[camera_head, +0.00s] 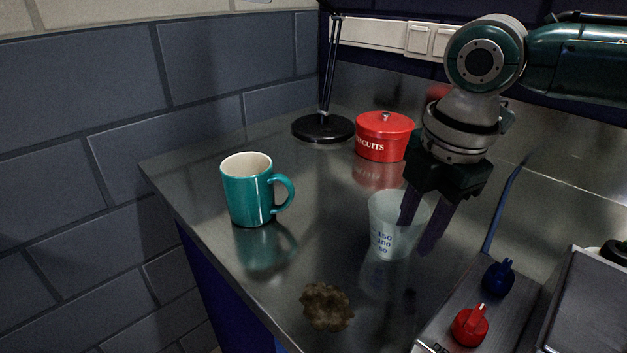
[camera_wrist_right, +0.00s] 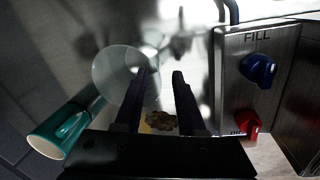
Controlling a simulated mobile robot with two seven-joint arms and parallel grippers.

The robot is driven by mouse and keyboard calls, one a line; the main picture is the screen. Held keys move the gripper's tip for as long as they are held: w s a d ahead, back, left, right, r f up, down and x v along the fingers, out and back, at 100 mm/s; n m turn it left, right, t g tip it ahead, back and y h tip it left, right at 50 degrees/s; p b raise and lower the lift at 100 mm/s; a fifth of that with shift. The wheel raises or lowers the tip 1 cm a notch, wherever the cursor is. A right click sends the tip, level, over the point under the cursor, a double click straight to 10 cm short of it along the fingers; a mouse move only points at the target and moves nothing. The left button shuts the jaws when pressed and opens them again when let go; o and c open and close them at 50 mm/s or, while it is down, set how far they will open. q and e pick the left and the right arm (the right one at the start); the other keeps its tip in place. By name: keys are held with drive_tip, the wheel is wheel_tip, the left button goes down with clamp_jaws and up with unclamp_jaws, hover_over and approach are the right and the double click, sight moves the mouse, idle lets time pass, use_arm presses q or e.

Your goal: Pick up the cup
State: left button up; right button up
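A translucent measuring cup (camera_head: 384,237) with dark markings stands upright on the metal bench top. My right gripper (camera_head: 415,238) points down at the cup's right side, its fingers apart. One finger overlaps the cup's mouth and the other is to the right of the cup. In the right wrist view, the cup (camera_wrist_right: 112,72) is mostly left of the open fingers (camera_wrist_right: 160,72), one finger crossing its rim; I cannot tell whether they touch. A teal mug (camera_head: 247,192) with its handle to the right stands upright farther left. My left gripper is not in view.
A red biscuit tin (camera_head: 384,137) and a black lamp base (camera_head: 322,128) stand behind. A brown lumpy thing (camera_head: 326,307) lies at the front. A metal panel with a blue knob (camera_head: 498,276) and a red knob (camera_head: 469,325) is at right. Bench is clear between mug and cup.

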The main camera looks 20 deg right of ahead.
drive_tip(key=shift+f, duration=0.45)
drive_tip(key=shift+c, duration=0.2)
drive_tip(key=shift+w, duration=0.1)
clamp_jaws()
